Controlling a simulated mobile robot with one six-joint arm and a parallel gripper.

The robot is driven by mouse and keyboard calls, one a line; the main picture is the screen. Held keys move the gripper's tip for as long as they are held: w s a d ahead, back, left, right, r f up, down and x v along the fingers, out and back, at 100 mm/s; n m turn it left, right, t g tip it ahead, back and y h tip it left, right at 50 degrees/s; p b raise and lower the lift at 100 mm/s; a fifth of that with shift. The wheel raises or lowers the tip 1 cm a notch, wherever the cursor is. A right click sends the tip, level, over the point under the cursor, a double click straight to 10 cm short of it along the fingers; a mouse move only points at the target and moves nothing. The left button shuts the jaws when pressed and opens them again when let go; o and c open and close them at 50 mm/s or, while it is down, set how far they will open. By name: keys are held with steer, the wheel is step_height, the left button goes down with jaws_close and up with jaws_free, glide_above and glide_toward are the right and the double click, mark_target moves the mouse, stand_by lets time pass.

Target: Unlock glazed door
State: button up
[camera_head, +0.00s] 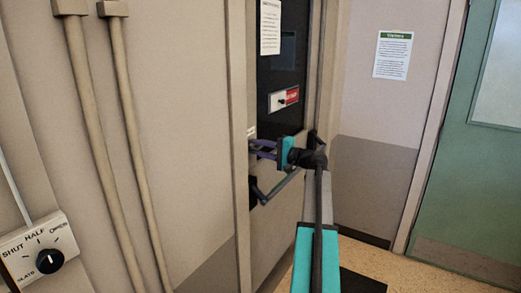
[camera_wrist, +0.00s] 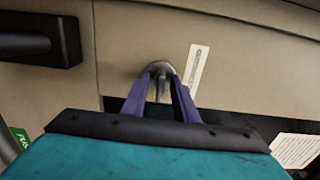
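The glazed door (camera_head: 272,225) stands at the centre of the head view, with a dark glass panel (camera_head: 285,60) in its upper part. A small round silver lock turn (camera_wrist: 160,70) shows on the door face in the wrist view. My gripper (camera_head: 256,149) is at the door just below the glass. Its two purple fingers (camera_wrist: 161,85) stand one on each side of the lock turn, with a gap between them. I cannot tell if they touch it. The lock turn is hidden in the head view. A black door handle (camera_wrist: 35,38) sits left of it in the wrist view.
A red and white sign (camera_head: 284,98) and a paper notice (camera_head: 270,27) are on the glass. A rotary dial (camera_head: 49,261) and pipes (camera_head: 98,115) are on the left wall. A green door (camera_head: 476,150) stands at right. Some floor (camera_head: 415,277) is bare there.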

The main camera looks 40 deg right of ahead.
jaws_close()
steer(key=shift+d+f+n+b, duration=0.15)
steer(key=shift+n+b, duration=1.85)
steer(key=shift+b, duration=1.85)
steer(key=shift+n+b, duration=1.1)
steer(key=shift+b, duration=1.35)
steer(key=shift+n+b, duration=1.6)
steer(key=shift+b, duration=0.8)
steer(key=shift+n+b, duration=1.6)
steer(key=shift+b, duration=0.9)
steer(key=shift+n+b, duration=0.9)
steer(key=shift+b, duration=0.75)
steer(key=shift+n+b, duration=2.1)
steer(key=shift+b, duration=1.05)
